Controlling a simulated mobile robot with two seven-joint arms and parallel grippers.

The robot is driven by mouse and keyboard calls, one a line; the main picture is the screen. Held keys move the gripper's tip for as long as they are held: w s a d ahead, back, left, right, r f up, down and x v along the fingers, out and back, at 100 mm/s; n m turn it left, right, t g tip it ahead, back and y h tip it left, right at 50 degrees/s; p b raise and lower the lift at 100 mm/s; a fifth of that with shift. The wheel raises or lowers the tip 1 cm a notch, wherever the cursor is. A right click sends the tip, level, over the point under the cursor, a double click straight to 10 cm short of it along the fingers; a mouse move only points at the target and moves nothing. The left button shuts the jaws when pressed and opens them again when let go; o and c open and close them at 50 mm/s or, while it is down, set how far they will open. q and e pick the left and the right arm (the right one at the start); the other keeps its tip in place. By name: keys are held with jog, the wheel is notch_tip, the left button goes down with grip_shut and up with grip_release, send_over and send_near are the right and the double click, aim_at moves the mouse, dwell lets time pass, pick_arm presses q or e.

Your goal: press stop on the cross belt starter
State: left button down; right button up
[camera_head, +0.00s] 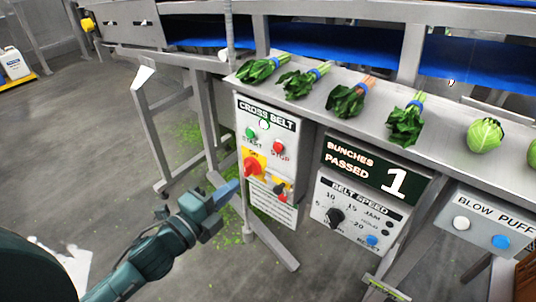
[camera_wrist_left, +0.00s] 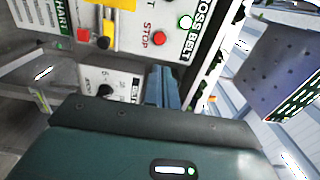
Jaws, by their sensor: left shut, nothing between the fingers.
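The cross belt starter (camera_head: 267,160) is a pale panel below the steel shelf. It has a green start button (camera_head: 250,133), a red stop button (camera_head: 278,147) to its right, and a whitish lamp (camera_head: 264,124) under the label. My left gripper (camera_head: 227,191) is shut and empty, in front of the panel's lower left side and apart from the stop button. In the left wrist view, the panel is turned sideways, with the red stop button (camera_wrist_left: 159,38) and bright lamp (camera_wrist_left: 186,22) beyond my blue-grey fingers (camera_wrist_left: 163,86). My right gripper is out of view.
A red knob on a yellow plate (camera_head: 253,166) sits below the start button. To the right are the belt speed panel (camera_head: 349,228), a counter (camera_head: 372,172) showing 1, and the blow puff panel (camera_head: 484,225). Several green bunches (camera_head: 404,125) lie on the shelf (camera_head: 455,150).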

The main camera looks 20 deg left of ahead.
pick_arm(q)
jog(key=shift+w, duration=0.15)
jog(key=p, duration=0.2)
send_near(277, 148)
jog(key=x, duration=0.5)
jog(key=shift+w, duration=0.2)
jog(key=shift+w+d, duration=0.25)
jog(key=shift+w, duration=0.45)
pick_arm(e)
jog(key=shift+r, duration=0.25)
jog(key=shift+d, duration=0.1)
